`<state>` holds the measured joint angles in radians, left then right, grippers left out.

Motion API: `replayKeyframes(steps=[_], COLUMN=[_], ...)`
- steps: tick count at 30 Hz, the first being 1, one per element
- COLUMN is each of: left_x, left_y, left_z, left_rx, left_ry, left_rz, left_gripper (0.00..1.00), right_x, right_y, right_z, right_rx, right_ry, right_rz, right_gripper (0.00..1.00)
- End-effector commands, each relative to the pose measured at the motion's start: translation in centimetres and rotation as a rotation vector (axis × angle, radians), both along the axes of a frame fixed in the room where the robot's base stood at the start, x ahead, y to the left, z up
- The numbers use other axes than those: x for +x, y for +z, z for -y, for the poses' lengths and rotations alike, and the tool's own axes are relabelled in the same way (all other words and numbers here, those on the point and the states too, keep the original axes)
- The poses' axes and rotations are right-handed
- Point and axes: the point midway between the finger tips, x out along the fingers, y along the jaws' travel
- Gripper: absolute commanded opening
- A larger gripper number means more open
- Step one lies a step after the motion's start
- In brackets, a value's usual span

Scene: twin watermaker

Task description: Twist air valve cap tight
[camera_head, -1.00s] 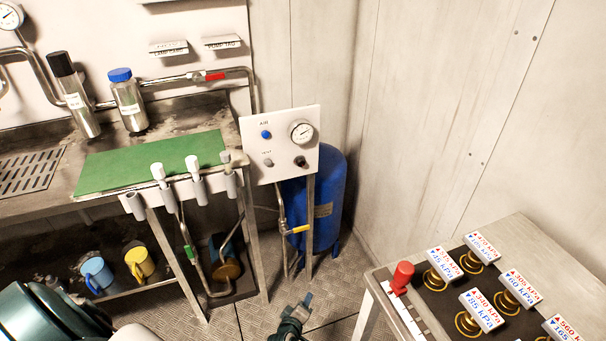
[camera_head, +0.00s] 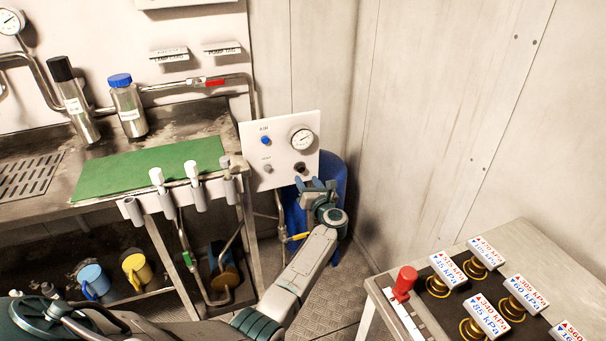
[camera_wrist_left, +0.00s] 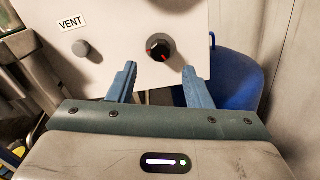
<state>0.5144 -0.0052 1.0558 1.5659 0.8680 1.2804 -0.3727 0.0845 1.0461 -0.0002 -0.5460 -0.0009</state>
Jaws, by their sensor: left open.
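The white panel (camera_head: 252,178) carries a blue knob (camera_head: 266,140) under the AIR label, a grey knob (camera_head: 268,169) under the VENT label, a round gauge (camera_head: 302,138) and a dark knob (camera_head: 299,167). My left gripper (camera_head: 315,184) is in front of the panel's lower right, just below the dark knob. In the left wrist view my open left gripper (camera_wrist_left: 160,82) is empty, and the black knob (camera_wrist_left: 158,49) with red marks lies ahead, centred between the fingertips and apart from them. The grey VENT knob (camera_wrist_left: 81,48) is left of the fingers. My right gripper is not in view.
A blue tank (camera_head: 338,172) stands behind the panel and my left wrist. The steel bench (camera_head: 215,115) with a green mat (camera_head: 140,168) is at left. A table with several labelled brass fittings and a red knob (camera_head: 404,281) is at lower right.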

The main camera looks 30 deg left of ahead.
Motion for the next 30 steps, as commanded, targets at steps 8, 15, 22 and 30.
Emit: replayKeyframes(steps=[8, 15, 22, 30], left_x=[2.6, 3.1, 3.1, 3.1], left_y=[-0.1, -0.1, -0.1, -0.1], left_z=[-3.0, -3.6, -3.6, -3.6], left_rx=[0.002, 0.002, 0.002, 0.002], left_ry=[-0.001, -0.001, -0.001, -0.001], left_rz=[-0.002, -0.002, -0.002, -0.002], left_gripper=[0.45, 0.45, 0.36, 0.01], right_x=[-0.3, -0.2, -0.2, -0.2], right_y=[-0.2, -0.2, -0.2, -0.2], right_z=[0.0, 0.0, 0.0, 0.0], right_rx=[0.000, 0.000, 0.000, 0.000], right_ry=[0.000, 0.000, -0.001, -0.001], right_rz=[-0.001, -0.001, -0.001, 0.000], right_gripper=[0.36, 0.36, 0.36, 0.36])
